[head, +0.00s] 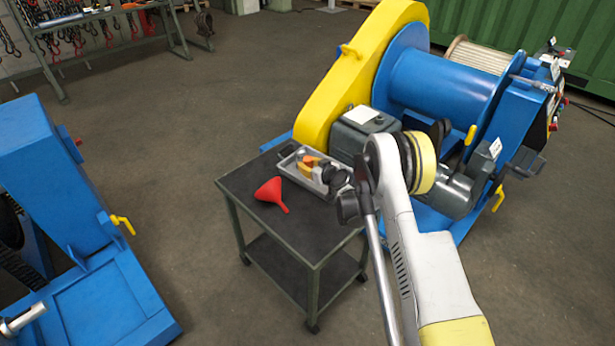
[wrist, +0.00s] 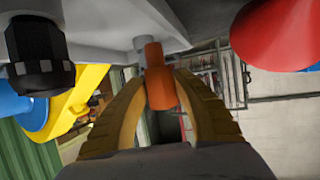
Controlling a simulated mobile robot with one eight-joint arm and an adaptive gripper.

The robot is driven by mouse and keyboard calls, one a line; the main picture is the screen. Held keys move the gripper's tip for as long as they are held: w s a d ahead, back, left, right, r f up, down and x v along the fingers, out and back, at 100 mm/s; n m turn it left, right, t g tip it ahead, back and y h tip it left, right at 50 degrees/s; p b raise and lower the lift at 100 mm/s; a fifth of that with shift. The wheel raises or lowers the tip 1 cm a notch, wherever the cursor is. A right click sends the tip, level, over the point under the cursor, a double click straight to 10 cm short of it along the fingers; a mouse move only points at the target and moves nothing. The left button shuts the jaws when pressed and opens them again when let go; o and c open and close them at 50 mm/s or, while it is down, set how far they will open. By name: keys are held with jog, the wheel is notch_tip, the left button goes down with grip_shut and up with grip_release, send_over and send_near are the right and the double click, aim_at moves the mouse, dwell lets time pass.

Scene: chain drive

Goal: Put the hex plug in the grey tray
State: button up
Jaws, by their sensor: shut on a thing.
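The grey tray (head: 289,166) lies on top of a dark cart, with small items in it partly hidden by my gripper. My gripper (head: 309,161) is over the tray in the head view. In the wrist view its two yellow-brown fingers (wrist: 158,85) are shut on a small orange-brown piece with a grey end, which I take to be the hex plug (wrist: 160,80). A pale grey surface, probably the tray (wrist: 105,30), fills the top of the wrist view close to the plug. I cannot tell whether they touch.
A red funnel (head: 271,193) lies on the cart (head: 257,221) left of the tray; it also shows in the wrist view (wrist: 275,35). A black ribbed part (wrist: 38,60) is close to the fingers at left. The blue and yellow winch (head: 425,85) stands behind the cart.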

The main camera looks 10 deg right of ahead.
notch_tip(320, 180, down, 4)
jog(key=shift+a+f+b, duration=0.1)
jog(key=shift+b, duration=1.05)
jog(key=o, duration=1.1)
